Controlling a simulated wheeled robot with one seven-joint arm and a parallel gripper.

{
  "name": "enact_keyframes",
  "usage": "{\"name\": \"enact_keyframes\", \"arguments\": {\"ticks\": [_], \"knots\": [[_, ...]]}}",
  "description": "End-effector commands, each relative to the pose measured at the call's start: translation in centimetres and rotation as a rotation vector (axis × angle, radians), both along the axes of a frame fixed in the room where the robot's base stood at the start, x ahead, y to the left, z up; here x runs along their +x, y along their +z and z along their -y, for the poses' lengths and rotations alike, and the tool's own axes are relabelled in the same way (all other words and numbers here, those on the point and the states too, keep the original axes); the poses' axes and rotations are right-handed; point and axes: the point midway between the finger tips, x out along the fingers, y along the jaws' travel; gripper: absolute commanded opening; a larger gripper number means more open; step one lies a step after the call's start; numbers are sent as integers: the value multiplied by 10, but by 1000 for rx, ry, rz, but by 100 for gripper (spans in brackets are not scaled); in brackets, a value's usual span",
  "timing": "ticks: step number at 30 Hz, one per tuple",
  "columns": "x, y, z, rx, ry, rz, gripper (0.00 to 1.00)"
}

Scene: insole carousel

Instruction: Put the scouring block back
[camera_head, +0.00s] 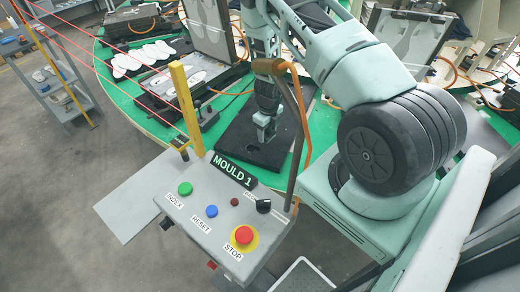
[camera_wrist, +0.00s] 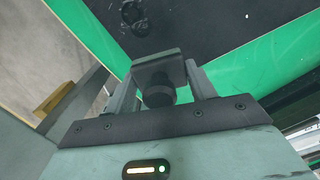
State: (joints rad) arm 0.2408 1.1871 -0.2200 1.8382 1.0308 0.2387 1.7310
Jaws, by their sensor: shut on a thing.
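My gripper (camera_wrist: 157,82) is shut on a dark grey block with a round knob, which looks like the scouring block (camera_wrist: 160,68); it sits between the two fingers in the wrist view. In the head view my gripper (camera_head: 264,122) points down over a black plate (camera_head: 237,140) on the green carousel table (camera_head: 130,104). I cannot tell whether the block touches the plate.
A MOULD 1 control box (camera_head: 222,215) with buttons stands in front of the table, beside a yellow post (camera_head: 186,105) and a dark pole with an orange hose. Open moulds with white insoles (camera_head: 145,58) lie at left. A grey trolley (camera_head: 55,85) stands further left.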

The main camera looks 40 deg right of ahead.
Motion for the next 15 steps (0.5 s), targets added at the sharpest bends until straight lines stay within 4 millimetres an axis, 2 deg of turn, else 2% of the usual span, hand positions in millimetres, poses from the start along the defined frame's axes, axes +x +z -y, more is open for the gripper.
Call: {"name": "enact_keyframes", "arguments": {"ticks": [1,4,11,15], "knots": [[0,-17,0,1,0,-1,27],[0,-35,0,0,1,0,27],[0,-53,0,0,1,1,26],[0,-73,0,1,2,-1,26]]}}
